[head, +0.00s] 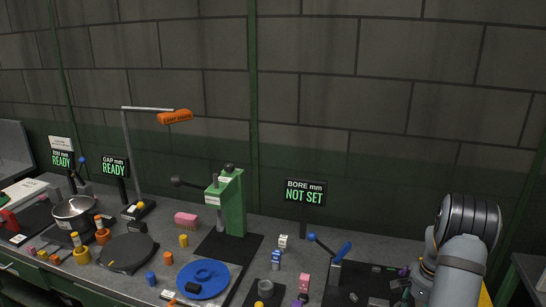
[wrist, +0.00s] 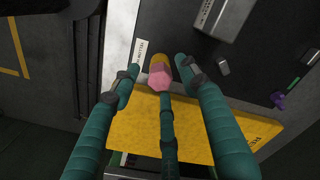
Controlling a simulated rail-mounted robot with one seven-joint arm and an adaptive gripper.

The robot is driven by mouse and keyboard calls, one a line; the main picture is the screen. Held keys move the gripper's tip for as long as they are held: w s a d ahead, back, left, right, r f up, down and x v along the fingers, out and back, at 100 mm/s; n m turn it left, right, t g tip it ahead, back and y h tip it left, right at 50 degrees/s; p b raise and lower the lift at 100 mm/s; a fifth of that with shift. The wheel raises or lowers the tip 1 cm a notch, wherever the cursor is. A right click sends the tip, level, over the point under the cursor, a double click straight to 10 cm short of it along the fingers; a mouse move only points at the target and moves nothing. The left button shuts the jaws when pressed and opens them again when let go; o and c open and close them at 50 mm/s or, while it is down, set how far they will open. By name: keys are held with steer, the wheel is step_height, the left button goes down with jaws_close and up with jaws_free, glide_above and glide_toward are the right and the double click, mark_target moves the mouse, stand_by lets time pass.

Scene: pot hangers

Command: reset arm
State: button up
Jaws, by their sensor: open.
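My gripper (wrist: 157,74) shows in the wrist view with its teal, jointed fingers spread apart. A small pink-tipped yellow piece (wrist: 160,77) appears between the fingertips, over the edge of a yellow panel (wrist: 225,128). I cannot tell how far below the fingers it is, and no finger is seen closed on it. In the head view my grey arm stands at the lower right, and my gripper is not clearly visible there.
A green press (head: 233,203) stands mid-bench. A sign (head: 305,192) reads "BORE mm NOT SET"; the "GAP" sign (head: 115,168) reads "READY". A blue disc (head: 203,279), a pot (head: 74,211) and several small coloured pieces crowd the bench. A blue-handled lever (head: 343,251) stands left of my arm.

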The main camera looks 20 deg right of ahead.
step_height(320, 180, up, 4)
steer(key=shift+r+p, duration=0.2)
steer(key=shift+p, duration=0.95)
steer(key=shift+s+a+f, duration=0.1)
steer(key=shift+f, duration=0.2)
steer(key=shift+r+p, duration=0.5)
steer(key=shift+p, duration=0.15)
steer(key=shift+r, duration=0.25)
